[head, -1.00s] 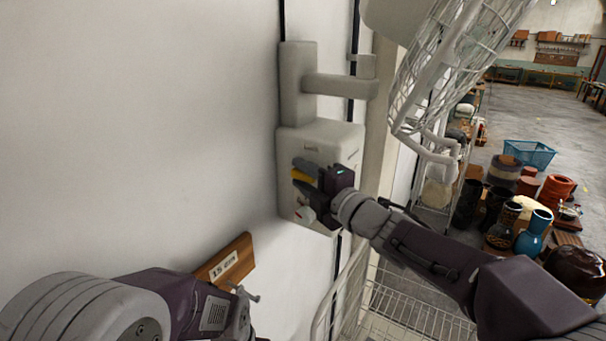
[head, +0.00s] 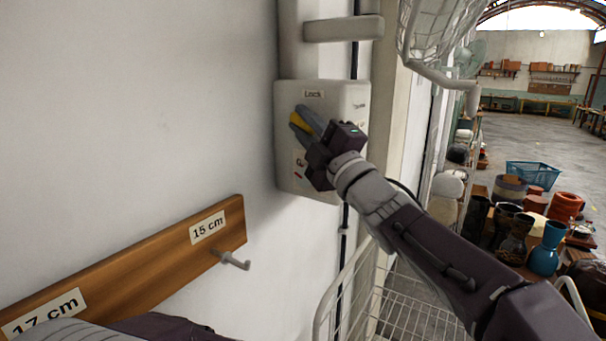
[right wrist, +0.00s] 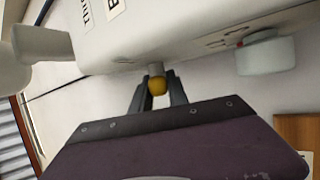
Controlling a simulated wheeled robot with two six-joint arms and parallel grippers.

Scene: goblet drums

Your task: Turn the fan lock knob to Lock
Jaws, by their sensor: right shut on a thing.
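The fan's control box (head: 345,102) is a pale box on the wall, with a "Lock" label (head: 314,94) near its top edge. My right gripper (head: 297,117) is at the box front, shut on this knob. In the right wrist view, the yellow knob (right wrist: 158,86) is between the two dark fingers (right wrist: 158,92). Which way the knob points is hard to tell. My left gripper is out of view; only part of my left arm shows at the bottom left.
A white round knob (right wrist: 266,56) is beside the gripper on the box. A wooden board (head: 150,255) with size labels and a peg (head: 234,260) is on the wall. A wire rack (head: 395,300) stands below right. The fan cage (head: 450,25) is at the top.

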